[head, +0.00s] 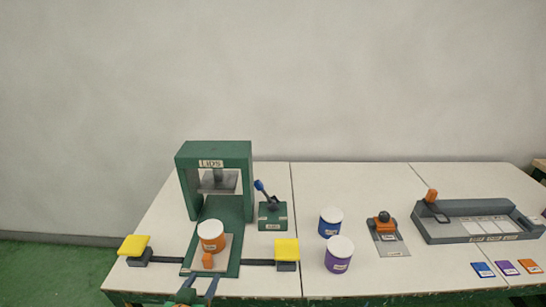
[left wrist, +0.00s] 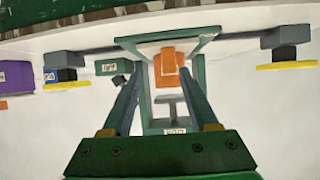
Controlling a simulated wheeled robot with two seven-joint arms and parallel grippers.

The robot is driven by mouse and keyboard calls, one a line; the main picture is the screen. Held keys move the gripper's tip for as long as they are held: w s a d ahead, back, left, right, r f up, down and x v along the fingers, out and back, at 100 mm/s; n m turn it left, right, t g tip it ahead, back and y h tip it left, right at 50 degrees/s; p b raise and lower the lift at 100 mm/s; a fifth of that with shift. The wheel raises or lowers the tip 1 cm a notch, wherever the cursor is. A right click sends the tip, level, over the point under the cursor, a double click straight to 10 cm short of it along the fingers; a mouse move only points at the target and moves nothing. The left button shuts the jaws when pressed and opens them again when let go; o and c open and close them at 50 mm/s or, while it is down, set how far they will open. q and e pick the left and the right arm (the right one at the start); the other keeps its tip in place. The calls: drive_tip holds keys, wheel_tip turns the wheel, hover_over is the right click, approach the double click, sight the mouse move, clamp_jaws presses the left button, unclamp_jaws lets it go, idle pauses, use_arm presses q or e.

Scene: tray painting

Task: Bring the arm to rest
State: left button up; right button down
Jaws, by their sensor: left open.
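My left gripper (head: 199,282) is at the bottom edge of the head view, in front of the green lid press (head: 214,150). Its two fingers are apart, with nothing between them that I can see gripped. An orange can (head: 211,243) with a white lid stands upright on a pale plate at the press's front. An orange handle (head: 208,261) is at the plate's near end, just beyond my fingertips. In the left wrist view the open fingers (left wrist: 160,78) point towards the press, with an orange part (left wrist: 167,62) seen between them. My right gripper is not in view.
Yellow pads (head: 134,245) and (head: 287,249) flank the plate. A blue-knobbed lever (head: 267,200) stands right of the press. Blue (head: 330,222) and purple (head: 339,255) cans, a black-knobbed tool (head: 385,226), a grey tray (head: 468,206) and coloured cards (head: 507,268) lie further right.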

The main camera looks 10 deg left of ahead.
use_arm(q)
drive_tip(key=s+d+f+m+g+h, duration=0.1)
drive_tip(key=s+d+f+m+g, duration=0.1)
drive_tip(key=s+d+g, duration=0.45)
drive_tip(key=s+d+f+m+g+h, duration=0.2)
drive_tip(key=s+d, duration=0.1)
drive_tip(key=s, duration=0.7)
drive_tip(key=s+f+g, duration=0.1)
drive_tip(key=s+f, duration=0.2)
drive_tip(key=f, duration=0.8)
drive_tip(key=s+f+g, duration=0.1)
drive_tip(key=s+f, duration=0.2)
drive_tip(key=f, duration=0.9)
drive_tip(key=s+a+f, duration=0.2)
drive_tip(key=s+f, duration=0.2)
drive_tip(key=s, duration=0.4)
drive_tip(key=shift+s+f+m+g+y, duration=0.2)
drive_tip(key=shift+m+g+y, duration=0.1)
drive_tip(key=shift+g, duration=0.15)
